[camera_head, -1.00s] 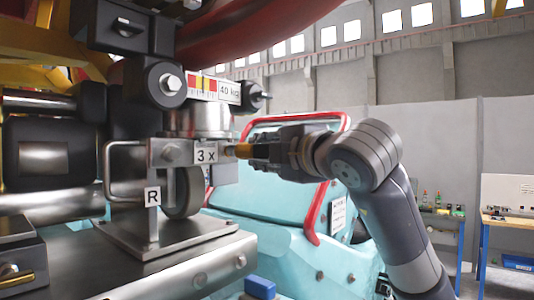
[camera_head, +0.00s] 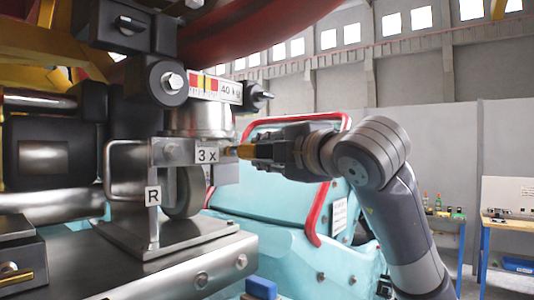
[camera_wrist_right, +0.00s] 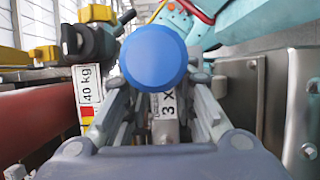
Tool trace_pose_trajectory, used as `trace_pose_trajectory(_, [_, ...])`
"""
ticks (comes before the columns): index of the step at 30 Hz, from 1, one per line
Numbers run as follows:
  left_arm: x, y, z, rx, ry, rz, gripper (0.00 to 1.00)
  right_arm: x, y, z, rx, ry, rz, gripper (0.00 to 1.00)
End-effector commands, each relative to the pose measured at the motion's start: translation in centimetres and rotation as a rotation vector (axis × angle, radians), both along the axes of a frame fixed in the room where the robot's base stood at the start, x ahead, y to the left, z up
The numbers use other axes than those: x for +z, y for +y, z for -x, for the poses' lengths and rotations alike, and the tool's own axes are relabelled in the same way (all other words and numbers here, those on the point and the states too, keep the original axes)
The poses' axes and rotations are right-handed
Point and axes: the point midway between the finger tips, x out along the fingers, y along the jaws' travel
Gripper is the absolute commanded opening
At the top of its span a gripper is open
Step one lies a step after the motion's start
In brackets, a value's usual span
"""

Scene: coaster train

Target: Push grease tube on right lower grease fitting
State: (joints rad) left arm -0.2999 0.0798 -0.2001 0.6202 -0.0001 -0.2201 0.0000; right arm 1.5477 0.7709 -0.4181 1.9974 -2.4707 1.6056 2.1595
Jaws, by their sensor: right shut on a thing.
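The tube points left at the right lower grease fitting (camera_head: 230,152), a small piece beside the "3 x" label. Tube tip and fitting are very close; I cannot tell whether they touch. In the right wrist view, a round blue end (camera_wrist_right: 153,57), apparently the tube's, sits between the fingers and hides its tip and the fitting. My left gripper is not in view.
The "3 x" plate (camera_head: 206,155) is on the steel wheel bracket marked R. Above it are a "40 kg" label (camera_head: 230,90) and a dark knob (camera_head: 257,97). A turquoise car with a red rail (camera_head: 322,212) stands close behind and below my right arm.

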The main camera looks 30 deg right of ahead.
Motion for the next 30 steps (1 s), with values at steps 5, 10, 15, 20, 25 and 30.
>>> trace_pose_trajectory(5, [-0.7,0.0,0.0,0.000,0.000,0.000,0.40,0.0,-0.5,1.1,-0.001,-0.006,-0.001,0.00])
trace_pose_trajectory(10, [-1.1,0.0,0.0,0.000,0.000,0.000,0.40,0.0,-0.9,2.1,-0.001,-0.006,-0.001,0.00])
trace_pose_trajectory(15, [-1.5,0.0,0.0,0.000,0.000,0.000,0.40,0.0,-1.2,2.9,-0.001,-0.005,-0.001,0.00])
trace_pose_trajectory(20, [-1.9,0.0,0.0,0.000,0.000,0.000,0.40,0.1,-1.6,3.9,0.000,-0.007,0.000,0.00])
trace_pose_trajectory(25, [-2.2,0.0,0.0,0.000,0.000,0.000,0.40,0.1,-2.0,4.8,-0.001,-0.005,0.000,0.00])
trace_pose_trajectory(30, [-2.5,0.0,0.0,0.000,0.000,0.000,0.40,0.1,-2.4,5.7,-0.002,-0.006,0.000,0.00])
